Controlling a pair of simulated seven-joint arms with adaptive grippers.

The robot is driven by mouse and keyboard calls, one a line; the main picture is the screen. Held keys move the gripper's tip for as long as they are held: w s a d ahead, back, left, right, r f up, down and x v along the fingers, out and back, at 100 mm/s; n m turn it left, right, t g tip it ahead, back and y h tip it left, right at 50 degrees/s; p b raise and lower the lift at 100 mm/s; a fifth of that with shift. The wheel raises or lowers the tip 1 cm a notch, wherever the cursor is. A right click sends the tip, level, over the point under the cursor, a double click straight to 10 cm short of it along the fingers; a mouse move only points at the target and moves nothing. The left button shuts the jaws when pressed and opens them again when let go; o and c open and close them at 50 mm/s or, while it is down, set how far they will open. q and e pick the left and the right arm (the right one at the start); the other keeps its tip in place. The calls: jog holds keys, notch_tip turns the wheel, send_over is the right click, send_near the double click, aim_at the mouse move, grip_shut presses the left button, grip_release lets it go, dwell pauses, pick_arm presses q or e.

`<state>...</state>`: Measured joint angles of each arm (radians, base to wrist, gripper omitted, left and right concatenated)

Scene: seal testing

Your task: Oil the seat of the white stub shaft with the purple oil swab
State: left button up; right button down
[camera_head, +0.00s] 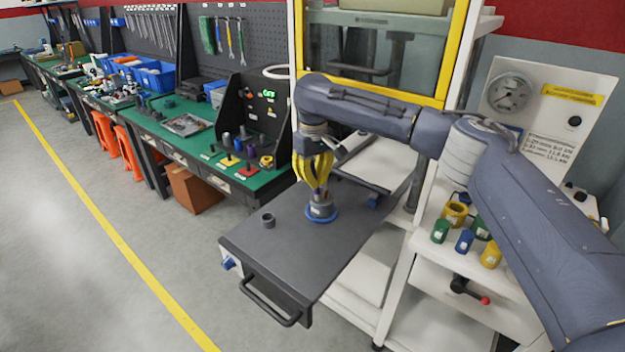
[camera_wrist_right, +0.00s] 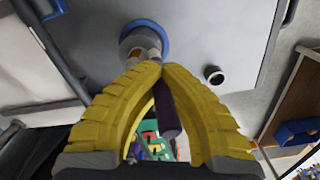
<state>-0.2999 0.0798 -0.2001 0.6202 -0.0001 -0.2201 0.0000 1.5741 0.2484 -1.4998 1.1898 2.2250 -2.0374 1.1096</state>
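My right gripper (camera_head: 317,186) points down over the dark sliding table. Its yellow fingers also show in the right wrist view (camera_wrist_right: 160,70) and are closed around the purple oil swab (camera_wrist_right: 166,112), whose dark purple handle shows between them. A grey-white stub shaft (camera_head: 321,199) stands upright on a blue ring base (camera_head: 321,215) just under the fingertips. In the right wrist view the shaft (camera_wrist_right: 140,42) sits within the blue ring (camera_wrist_right: 164,38), beyond the fingertips. The swab's head is hidden by the fingers, so I cannot tell whether it touches the shaft. My left gripper is out of view.
A small dark grey hollow ring (camera_head: 268,221) stands alone on the dark table (camera_head: 285,250). Green, blue and yellow cups (camera_head: 465,241) stand on the white shelf at right. A green bench (camera_head: 200,140) with coloured parts is behind left. The table's front is clear.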

jog(key=shift+s+d, duration=0.15)
jog(key=shift+d, duration=0.15)
jog(key=shift+d, duration=0.2)
jog(key=shift+s+d, duration=0.15)
jog(key=shift+d, duration=0.2)
jog(key=shift+d, duration=0.15)
jog(key=shift+w+d, duration=0.2)
jog(key=shift+d, duration=0.15)
jog(key=shift+s+d, duration=0.1)
jog(key=shift+s, duration=0.15)
